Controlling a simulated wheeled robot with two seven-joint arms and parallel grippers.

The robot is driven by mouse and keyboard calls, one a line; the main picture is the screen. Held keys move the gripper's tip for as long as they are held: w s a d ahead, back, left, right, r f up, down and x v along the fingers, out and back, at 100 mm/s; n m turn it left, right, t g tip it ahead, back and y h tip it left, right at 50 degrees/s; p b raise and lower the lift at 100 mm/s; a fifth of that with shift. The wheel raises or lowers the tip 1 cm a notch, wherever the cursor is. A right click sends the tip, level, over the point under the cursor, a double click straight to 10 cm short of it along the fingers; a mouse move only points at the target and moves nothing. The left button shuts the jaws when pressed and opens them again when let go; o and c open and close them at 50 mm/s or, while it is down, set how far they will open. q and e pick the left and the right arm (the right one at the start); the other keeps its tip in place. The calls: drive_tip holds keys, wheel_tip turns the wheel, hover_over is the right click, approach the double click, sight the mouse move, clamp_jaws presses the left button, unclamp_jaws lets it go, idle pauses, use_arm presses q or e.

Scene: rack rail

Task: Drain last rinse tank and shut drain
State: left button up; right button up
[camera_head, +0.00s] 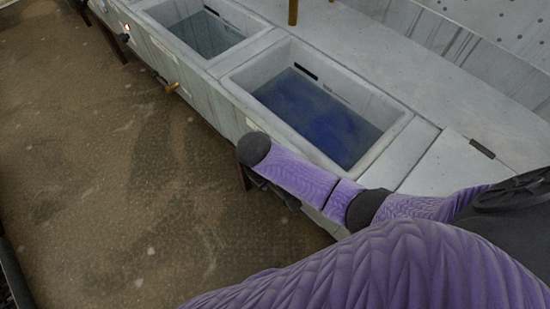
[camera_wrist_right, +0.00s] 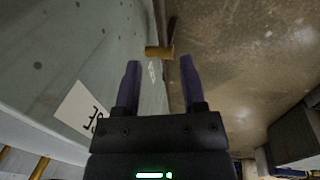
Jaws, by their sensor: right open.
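The nearer tank (camera_head: 398,118), with dark blue water (camera_head: 320,115), is right of centre in the head view. A second tank (camera_head: 262,28) with grey-green water stands up-left of it. A brass drain valve (camera_head: 172,87) sticks out of the front wall, left of my right arm. In the right wrist view my right gripper (camera_wrist_right: 160,61) is open and empty. A brass valve piece (camera_wrist_right: 158,52) with a dark handle (camera_wrist_right: 171,30) shows just beyond its fingertips, apparently not held. In the head view my right arm hides most of that gripper. My left gripper is out of view.
The tank bench's front wall (camera_wrist_right: 75,45) runs close along the left of the wrist view, with a white label (camera_wrist_right: 80,108). Another fitting (camera_head: 124,37) sits farther along the front. The brown floor (camera_head: 110,190) is open.

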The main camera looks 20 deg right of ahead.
sight(276, 191)
drive_tip(key=f+b, duration=0.2)
drive_tip(key=f, duration=0.1)
drive_tip(key=d+f+b, duration=0.1)
drive_tip(key=f+b, duration=0.1)
drive_tip(key=f, duration=0.1)
drive_tip(key=f+b, duration=0.1)
drive_tip(key=f, duration=0.2)
drive_tip(key=shift+d+b, duration=0.2)
drive_tip(key=shift+b, duration=0.2)
drive_tip(key=shift+d+f, duration=0.1)
drive_tip(key=shift+f, duration=0.1)
clamp_jaws()
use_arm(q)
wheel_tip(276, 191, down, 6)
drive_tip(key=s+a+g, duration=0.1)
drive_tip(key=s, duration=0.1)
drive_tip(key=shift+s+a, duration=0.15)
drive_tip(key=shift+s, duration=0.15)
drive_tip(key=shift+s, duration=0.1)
use_arm(e)
drive_tip(key=shift+w, duration=0.1)
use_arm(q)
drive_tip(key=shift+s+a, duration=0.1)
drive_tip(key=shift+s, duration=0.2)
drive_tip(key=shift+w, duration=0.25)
